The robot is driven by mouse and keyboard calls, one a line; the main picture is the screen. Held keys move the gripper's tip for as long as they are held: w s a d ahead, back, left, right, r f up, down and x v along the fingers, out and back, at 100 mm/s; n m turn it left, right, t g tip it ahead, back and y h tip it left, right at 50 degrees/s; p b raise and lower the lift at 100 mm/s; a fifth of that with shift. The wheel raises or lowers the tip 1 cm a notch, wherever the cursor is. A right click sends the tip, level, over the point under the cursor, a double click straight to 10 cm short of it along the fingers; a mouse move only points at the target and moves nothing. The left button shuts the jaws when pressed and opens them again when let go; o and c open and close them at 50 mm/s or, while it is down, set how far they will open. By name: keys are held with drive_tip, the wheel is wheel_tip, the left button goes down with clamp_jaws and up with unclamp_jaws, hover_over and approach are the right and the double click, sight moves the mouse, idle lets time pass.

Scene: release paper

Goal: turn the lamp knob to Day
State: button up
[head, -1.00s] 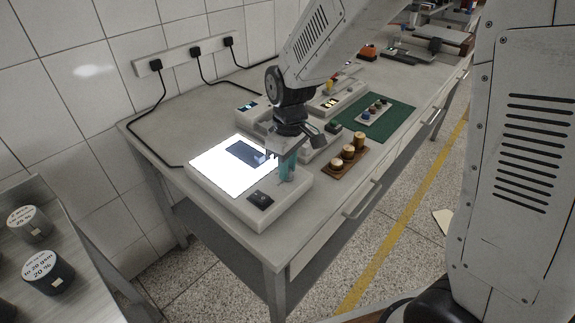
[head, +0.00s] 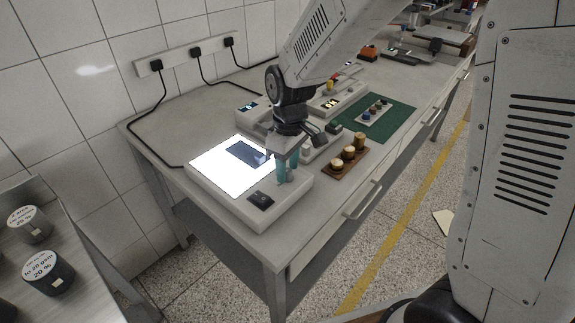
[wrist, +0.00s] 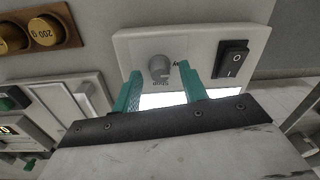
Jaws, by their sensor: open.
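The lamp knob (wrist: 160,66) is a small grey round knob on the pale lamp housing (wrist: 126,46). In the wrist view it sits between and ahead of the two teal fingers of my gripper (wrist: 162,73), which are apart with gaps on both sides. Small markings beside the knob are too small to read. In the head view my gripper (head: 287,170) points down over the near right corner of the lamp box (head: 222,205), and its fingers mostly hide the knob. The lamp's panel (head: 212,178) glows white.
A black rocker switch (head: 260,200) is on the lamp box, left of my gripper. A dark sheet (head: 243,153) lies on the lit panel. A wooden block with brass weights (head: 346,158) stands close to the right. A green mat (head: 398,118) lies farther back.

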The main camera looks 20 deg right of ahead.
sight(289, 170)
wheel_tip(289, 170, up, 8)
drive_tip(key=shift+w+d+f, duration=0.1)
drive_tip(key=shift+w+f, duration=0.05)
idle(0.4)
drive_tip(key=shift+m, duration=0.3)
drive_tip(key=s+d+r+m, duration=0.2)
drive_tip(key=s+d+r, duration=0.1)
drive_tip(key=s, duration=0.5)
drive_tip(key=s+d+r+m+t, duration=0.1)
drive_tip(key=s+d+r+m, duration=0.1)
drive_tip(key=s+d, duration=0.3)
drive_tip(key=s+d+r+m, duration=0.3)
drive_tip(key=s+d+m, duration=0.1)
drive_tip(key=s, duration=0.7)
drive_tip(key=shift+s+r+t, duration=0.15)
drive_tip(key=shift+r+t, duration=0.15)
drive_tip(key=shift+t, duration=0.1)
